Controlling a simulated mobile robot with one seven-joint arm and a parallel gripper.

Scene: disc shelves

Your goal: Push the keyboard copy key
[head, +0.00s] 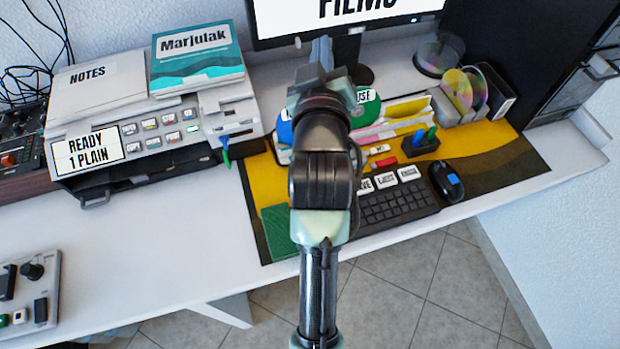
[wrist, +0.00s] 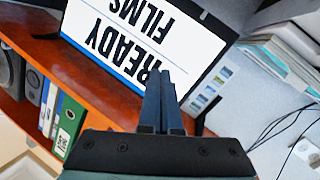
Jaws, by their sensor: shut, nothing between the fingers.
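The black keyboard (head: 398,207) lies on the yellow and dark desk mat, partly hidden behind my arm. My gripper (head: 318,52) is raised in front of the monitor, well away from the keyboard. In the wrist view its fingers (wrist: 161,100) are together and empty, in front of the monitor screen (wrist: 130,45).
A printer-like machine (head: 155,141) with buttons stands left, with a teal book (head: 197,62) on top. A mouse (head: 446,181) lies right of the keyboard. A pen holder (head: 421,147) and discs (head: 468,88) stand behind it. The front desk strip is clear.

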